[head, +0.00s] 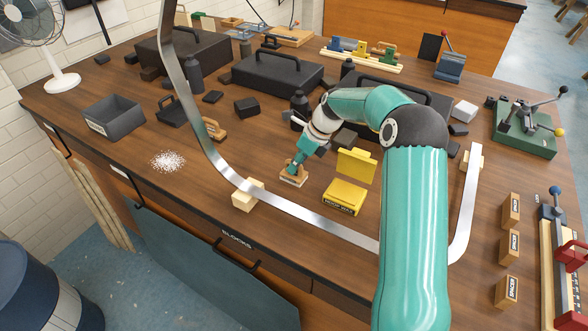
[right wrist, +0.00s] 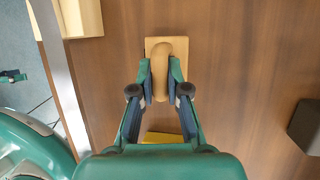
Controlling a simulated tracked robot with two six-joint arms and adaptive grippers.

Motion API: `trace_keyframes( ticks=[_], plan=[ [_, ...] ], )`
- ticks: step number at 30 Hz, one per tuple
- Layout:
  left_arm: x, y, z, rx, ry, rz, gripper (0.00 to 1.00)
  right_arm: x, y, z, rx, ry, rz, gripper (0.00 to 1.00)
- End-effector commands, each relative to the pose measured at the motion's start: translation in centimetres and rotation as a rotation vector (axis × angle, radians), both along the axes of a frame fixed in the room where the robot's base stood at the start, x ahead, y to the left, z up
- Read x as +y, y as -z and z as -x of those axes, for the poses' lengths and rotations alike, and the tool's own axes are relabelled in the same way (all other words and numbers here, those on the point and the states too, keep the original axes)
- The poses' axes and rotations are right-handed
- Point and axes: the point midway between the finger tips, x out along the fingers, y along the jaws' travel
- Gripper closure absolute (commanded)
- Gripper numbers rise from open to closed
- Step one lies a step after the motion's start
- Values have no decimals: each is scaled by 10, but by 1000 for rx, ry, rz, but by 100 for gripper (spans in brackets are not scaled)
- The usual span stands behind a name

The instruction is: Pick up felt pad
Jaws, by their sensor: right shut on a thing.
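A tan pad with a rounded wooden handle, which looks like the felt pad (head: 293,181), lies on the brown workbench near its front edge. In the right wrist view the pad (right wrist: 158,43) shows as a light rectangular base under the handle. My right gripper (head: 291,170) points down onto it. In the right wrist view its fingers (right wrist: 159,80) are shut on the handle from both sides. The pad appears to be on the bench or very close to it. The underside of the pad is hidden. My left gripper is not in view.
A bent metal strip (head: 310,216) runs in front of the pad, with a wooden block (head: 248,195) at it. A yellow box (head: 345,196) stands to the right. Another wooden-handled tool (head: 214,129) lies behind left. White granules (head: 168,161) lie further left.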

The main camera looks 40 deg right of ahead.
Motion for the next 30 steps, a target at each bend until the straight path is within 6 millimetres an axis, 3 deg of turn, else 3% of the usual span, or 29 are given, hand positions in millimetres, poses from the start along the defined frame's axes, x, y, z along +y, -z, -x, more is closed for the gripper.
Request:
trace_keyframes(
  ticks=[7,11,24,30],
  plan=[
    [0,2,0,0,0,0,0,0,-16,-1,-4,-2,3,100],
    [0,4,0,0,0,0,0,0,-37,-2,-7,-1,4,100],
    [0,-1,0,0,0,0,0,1,-154,-2,-6,-2,3,100],
    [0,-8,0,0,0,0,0,0,-188,-2,-3,-2,2,100]
  ],
)
